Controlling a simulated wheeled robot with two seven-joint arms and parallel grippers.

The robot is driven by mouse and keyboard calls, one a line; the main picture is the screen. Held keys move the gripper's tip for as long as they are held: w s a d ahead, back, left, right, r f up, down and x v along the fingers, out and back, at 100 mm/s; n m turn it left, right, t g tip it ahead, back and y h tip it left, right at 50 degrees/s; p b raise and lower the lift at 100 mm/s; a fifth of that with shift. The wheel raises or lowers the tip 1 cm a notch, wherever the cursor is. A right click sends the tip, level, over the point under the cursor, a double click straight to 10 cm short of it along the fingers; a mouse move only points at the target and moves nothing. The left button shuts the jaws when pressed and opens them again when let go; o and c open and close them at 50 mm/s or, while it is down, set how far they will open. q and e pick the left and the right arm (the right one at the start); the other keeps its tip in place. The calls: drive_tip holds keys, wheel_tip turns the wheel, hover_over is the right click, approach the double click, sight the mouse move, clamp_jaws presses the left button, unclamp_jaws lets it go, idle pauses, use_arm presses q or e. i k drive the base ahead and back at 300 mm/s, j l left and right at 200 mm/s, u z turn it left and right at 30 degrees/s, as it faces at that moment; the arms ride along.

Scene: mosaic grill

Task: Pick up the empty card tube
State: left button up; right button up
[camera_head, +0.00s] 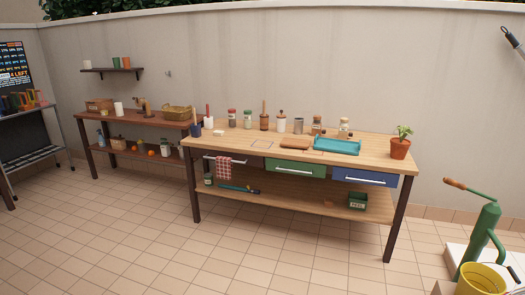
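I cannot pick out the empty card tube with certainty at this size. A white upright cylinder (118,109) stands on the left wooden bench (150,119). Several small upright bottles, jars and cylinders stand along the back of the middle workbench (225,143), among them a grey cylinder (298,126) and a white one with a dark top (281,123). Three small cylinders, white, green (116,62) and brown (127,62), stand on the wall shelf (105,70). Neither of my grippers is in view.
A blue tray (337,147), a brown board (295,143) and a potted plant (400,147) occupy the workbench's right half. A green pump (482,238) and yellow bucket (480,281) stand at lower right. The tiled floor (130,230) in front is clear.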

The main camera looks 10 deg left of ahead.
sight(149, 109)
drive_tip(key=i+j+u, duration=0.1)
drive_tip(key=i+u, duration=0.3)
drive_tip(key=i, duration=0.15)
drive_tip(key=i+u, duration=0.4)
drive_tip(key=i+l+u, duration=0.4)
drive_tip(key=i, duration=0.2)
drive_tip(key=i+j+u, duration=0.3)
drive_tip(key=i, duration=0.65)
drive_tip(key=i+l+u, duration=0.1)
drive_tip(key=i+u, duration=0.25)
drive_tip(key=i, duration=0.6)
drive_tip(key=i+z, duration=0.4)
drive_tip(key=i+j+z, duration=0.35)
drive_tip(key=i, duration=0.25)
drive_tip(key=i+j+z, duration=0.4)
drive_tip(key=i+j+u, duration=0.15)
drive_tip(key=i, duration=0.6)
